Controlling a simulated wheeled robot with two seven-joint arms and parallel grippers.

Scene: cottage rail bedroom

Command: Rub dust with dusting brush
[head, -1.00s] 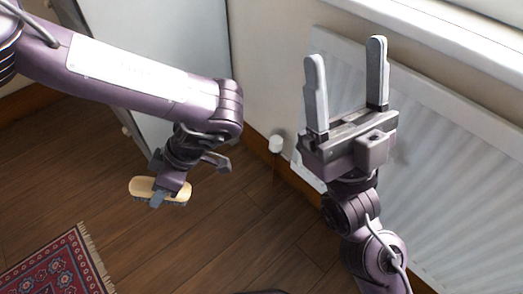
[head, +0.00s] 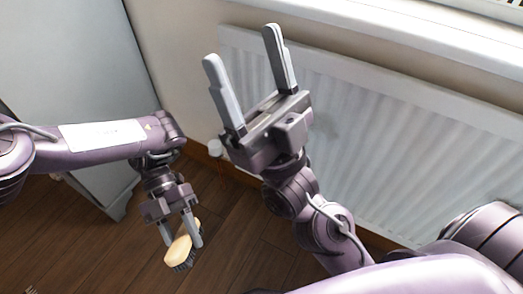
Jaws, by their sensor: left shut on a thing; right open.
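The dusting brush (head: 181,251) has a pale wooden back and dark bristles. My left gripper (head: 182,241) is shut on it and holds it at the lower left of the head view, above the dark floor. My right gripper (head: 240,70) is open and empty, its two grey fingers pointing up in front of the wall and radiator. I see no dust that I can make out in this view.
A white ribbed radiator (head: 400,150) runs along the wall under a white window sill (head: 380,40). A pale grey cabinet (head: 70,70) stands at the left. Dark wooden floor (head: 110,255) lies below, clear near the brush.

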